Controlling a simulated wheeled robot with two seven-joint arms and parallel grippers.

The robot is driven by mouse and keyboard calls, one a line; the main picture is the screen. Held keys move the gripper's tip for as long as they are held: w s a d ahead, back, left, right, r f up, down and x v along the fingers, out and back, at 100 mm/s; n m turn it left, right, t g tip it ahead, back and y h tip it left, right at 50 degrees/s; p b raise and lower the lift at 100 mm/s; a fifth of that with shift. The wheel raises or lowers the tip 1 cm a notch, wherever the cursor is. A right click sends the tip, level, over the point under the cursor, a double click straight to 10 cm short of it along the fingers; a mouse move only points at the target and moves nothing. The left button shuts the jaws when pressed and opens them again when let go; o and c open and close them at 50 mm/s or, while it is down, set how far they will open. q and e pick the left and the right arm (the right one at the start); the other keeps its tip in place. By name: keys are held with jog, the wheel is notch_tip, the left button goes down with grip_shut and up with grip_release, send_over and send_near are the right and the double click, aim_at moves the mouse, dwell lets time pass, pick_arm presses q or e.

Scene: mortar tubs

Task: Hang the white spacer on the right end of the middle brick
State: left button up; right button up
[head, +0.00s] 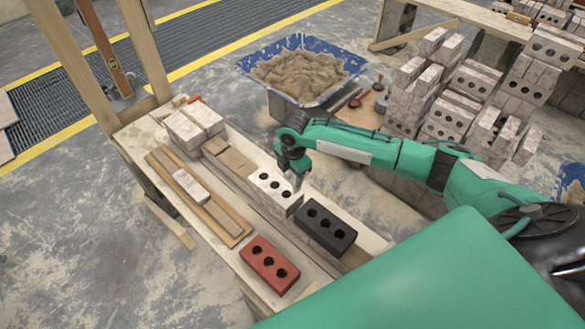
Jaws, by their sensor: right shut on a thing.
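A white brick with three holes (268,184) lies in the row on the wooden bench, between pale wood-coloured pieces on its left and a black brick (325,225) on its right. My right gripper (294,172) points down over the right end of the white brick. It is shut on a small pale piece, apparently the white spacer (298,184), mostly hidden by the fingers. I cannot tell whether the spacer touches the brick. My left gripper is not in view.
A red brick (270,265) lies near the bench's front edge. Light bricks (193,123) stand at the bench's far left end. A blue tub (302,72) of mortar is behind the bench. Stacked bricks (440,95) stand at the back right.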

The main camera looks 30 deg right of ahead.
aim_at(292, 199)
jog(key=shift+d, duration=0.1)
jog(key=shift+f+n+b, duration=0.3)
jog(key=shift+f+b, duration=0.05)
jog(key=shift+f, duration=0.05)
notch_tip(292, 199, down, 9)
jog(key=b, duration=1)
jog(key=shift+f, duration=0.15)
jog(key=shift+f, duration=0.4)
jog(key=o, duration=1)
